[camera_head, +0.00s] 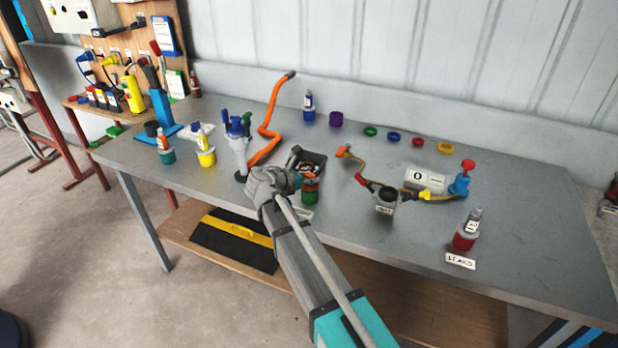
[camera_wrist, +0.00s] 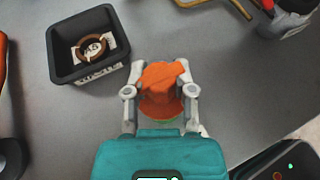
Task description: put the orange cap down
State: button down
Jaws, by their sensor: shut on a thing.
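The orange cap (camera_wrist: 160,85) is between the two fingers of my gripper (camera_wrist: 160,95) in the wrist view, and the fingers are shut on it. In the head view my gripper (camera_head: 299,181) is low over the front of the grey table. A small container with a green lower part (camera_head: 310,195) stands right beside the fingertips. A thin green edge shows just below the cap in the wrist view. I cannot tell whether the cap touches that container or is above it. My fingers partly hide the cap in the head view.
A black square tray (camera_wrist: 55,75) with a brown ring (camera_wrist: 90,47) lies just left of the gripper. A blue-topped pump-like item (camera_head: 238,140) stands at left. Coloured rings line the back; bare table (camera_head: 345,225) lies front right.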

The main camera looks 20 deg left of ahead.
jog(key=shift+f, duration=0.35)
jog(key=shift+c, duration=2.2)
grip_release()
jog(key=shift+r, duration=0.1)
jog(key=shift+r, duration=0.1)
jog(key=shift+s+r+p, duration=0.1)
jog(key=shift+r+p, duration=0.3)
jog(key=shift+r, duration=0.1)
jog(key=p+v, duration=0.4)
jog(key=v, duration=0.7)
jog(key=shift+s+a, duration=0.25)
jog(key=shift+s, duration=0.05)
jog(key=shift+d+r, duration=0.1)
